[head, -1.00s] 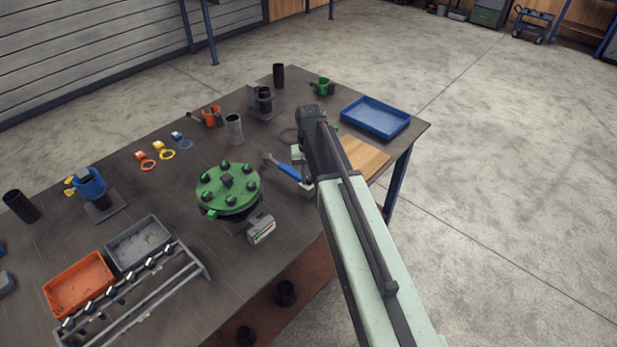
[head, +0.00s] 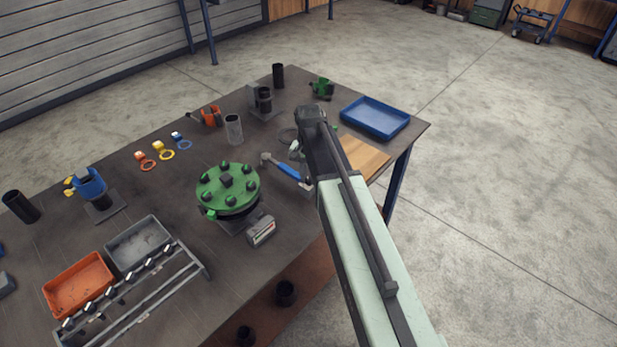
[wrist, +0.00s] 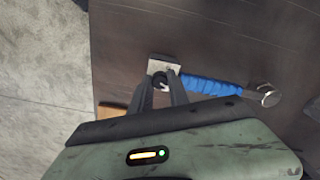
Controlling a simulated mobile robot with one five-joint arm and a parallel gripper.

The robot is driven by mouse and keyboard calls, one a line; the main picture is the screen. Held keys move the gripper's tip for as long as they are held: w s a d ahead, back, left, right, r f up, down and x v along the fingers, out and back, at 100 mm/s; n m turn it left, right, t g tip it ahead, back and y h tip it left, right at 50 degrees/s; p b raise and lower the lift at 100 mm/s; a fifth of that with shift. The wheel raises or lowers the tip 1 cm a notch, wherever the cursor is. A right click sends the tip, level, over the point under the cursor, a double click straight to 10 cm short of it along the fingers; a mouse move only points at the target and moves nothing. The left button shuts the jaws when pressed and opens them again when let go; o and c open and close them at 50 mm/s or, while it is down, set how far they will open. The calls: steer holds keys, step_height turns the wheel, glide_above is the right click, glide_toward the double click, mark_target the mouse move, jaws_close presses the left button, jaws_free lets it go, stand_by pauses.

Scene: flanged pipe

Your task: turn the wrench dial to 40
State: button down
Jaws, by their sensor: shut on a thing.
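The wrench (head: 288,172) lies on the dark bench right of the green flange, with a blue handle and a silver head pointing left. In the wrist view the wrench (wrist: 210,87) extends right from my gripper. The dial's numbers cannot be read. In the head view my arm hides most of the gripper and the dial end.
The green flange (head: 228,188) with several bolts stands left of the wrench, a small display box (head: 261,231) in front of it. A blue tray (head: 375,118) and a wooden board (head: 362,156) lie to the right. Dark bench surface shows around the wrench.

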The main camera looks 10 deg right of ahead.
steer(key=c, duration=1.3)
jaws_free()
steer(key=shift+o, duration=0.2)
